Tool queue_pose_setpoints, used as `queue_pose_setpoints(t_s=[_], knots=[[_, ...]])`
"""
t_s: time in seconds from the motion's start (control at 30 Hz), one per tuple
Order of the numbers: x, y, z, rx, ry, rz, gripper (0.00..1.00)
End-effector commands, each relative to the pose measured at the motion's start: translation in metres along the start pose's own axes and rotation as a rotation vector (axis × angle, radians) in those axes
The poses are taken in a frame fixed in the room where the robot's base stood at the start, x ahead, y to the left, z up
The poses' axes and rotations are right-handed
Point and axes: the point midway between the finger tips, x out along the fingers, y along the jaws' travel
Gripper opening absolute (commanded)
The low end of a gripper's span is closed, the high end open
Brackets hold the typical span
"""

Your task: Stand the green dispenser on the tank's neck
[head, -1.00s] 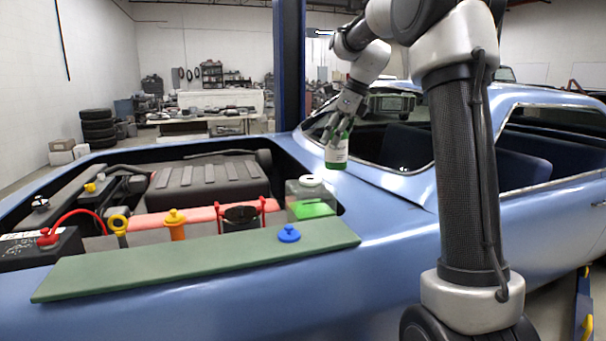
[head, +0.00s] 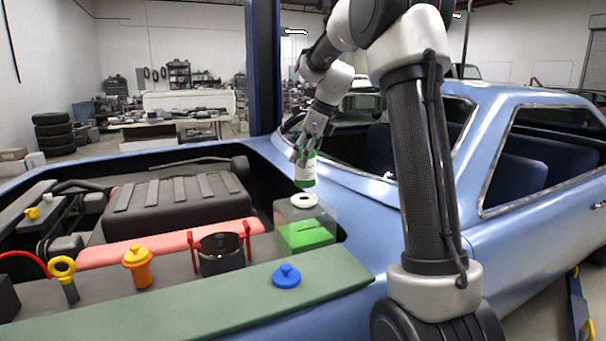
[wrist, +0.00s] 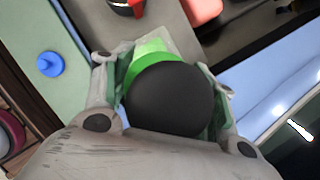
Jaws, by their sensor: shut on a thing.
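The green dispenser (head: 305,172) is a green bottle with a white label, held about upright in my gripper (head: 308,150). In the wrist view my gripper (wrist: 165,95) is shut around the dispenser, whose round black top (wrist: 170,98) and green shoulder face the camera. The tank (head: 305,235) is a clear box with green liquid and a white ring neck (head: 303,200) on top. The dispenser's base is a little above the neck, apart from it in the head view. In the wrist view the dispenser hides the neck and most of the tank.
A blue cap (head: 286,276) lies on the green fender mat (head: 200,307). A black pot with red handles (head: 222,255) and an orange capped filler (head: 138,266) stand left of the tank. The car's windshield edge and blue body (head: 350,205) are to the right.

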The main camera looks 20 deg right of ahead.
Motion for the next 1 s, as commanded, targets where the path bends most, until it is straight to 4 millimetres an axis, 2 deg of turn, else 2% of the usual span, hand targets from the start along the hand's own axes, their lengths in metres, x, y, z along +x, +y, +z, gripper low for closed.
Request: queue_pose_setpoints(t_s=[0.37,0.7,0.73,0.83,1.0], knots=[[0.038,0.000,-0.016,0.001,0.000,-0.001,0.19],[0.042,0.000,-0.017,0.000,0.000,-0.001,0.19],[0.042,0.000,-0.018,0.000,0.000,-0.001,0.61],[0.042,0.000,-0.018,0.000,0.000,-0.001,0.79],[0.042,0.000,-0.017,0.000,0.000,-0.001,0.79]])
